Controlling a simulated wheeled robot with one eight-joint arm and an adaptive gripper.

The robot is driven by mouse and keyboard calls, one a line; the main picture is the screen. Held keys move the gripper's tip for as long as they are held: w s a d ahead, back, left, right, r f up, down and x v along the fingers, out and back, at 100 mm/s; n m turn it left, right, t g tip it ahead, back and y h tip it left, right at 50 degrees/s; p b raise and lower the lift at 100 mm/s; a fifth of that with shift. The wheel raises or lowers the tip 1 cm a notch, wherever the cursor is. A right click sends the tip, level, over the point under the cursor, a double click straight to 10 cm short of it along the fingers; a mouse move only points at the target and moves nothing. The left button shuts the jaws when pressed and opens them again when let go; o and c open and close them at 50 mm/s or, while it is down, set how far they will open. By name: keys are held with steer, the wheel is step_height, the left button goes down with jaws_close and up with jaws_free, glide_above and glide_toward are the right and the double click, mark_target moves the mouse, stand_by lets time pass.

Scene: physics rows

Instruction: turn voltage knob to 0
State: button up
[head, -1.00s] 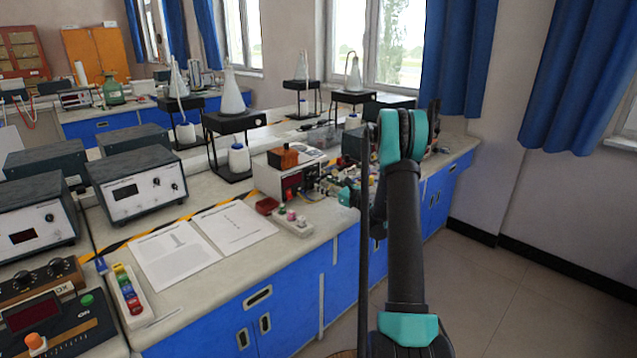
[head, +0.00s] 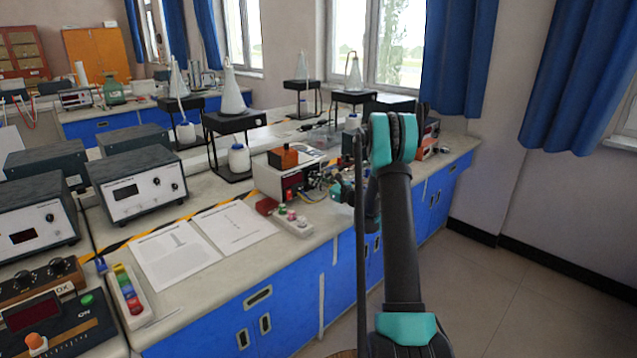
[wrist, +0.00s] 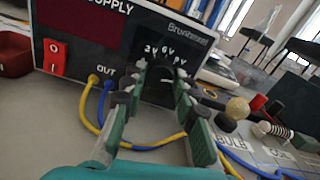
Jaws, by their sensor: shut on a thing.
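The power supply (wrist: 120,40) has a dark front panel marked "SUPPLY" and stands upright in the wrist view. It also shows on the bench in the head view (head: 268,181), left of my arm. Its dark voltage knob (wrist: 160,84) sits on the right part of the panel, under voltage marks that are only partly readable. My gripper (wrist: 158,82) has its green, dark-tipped fingers on either side of the knob and is shut on it. The fingers partly cover the knob, and I cannot read its pointer. In the head view my arm largely hides the gripper.
A red switch (wrist: 54,57) is left on the panel. Yellow and blue wires (wrist: 94,113) run from the output sockets below the gripper. A bulb board (wrist: 245,145) and other parts lie to the right. A red box (head: 266,206) and a socket strip (head: 293,222) stand nearby.

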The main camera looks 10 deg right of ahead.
jaws_close()
steer(key=shift+n, duration=0.3)
steer(key=n, duration=0.9)
steer(key=shift+n, duration=0.4)
steer(key=n, duration=0.5)
steer(key=shift+s, duration=0.1)
steer(key=n, duration=0.5)
steer(key=shift+n, duration=0.4)
steer(key=shift+f, duration=0.1)
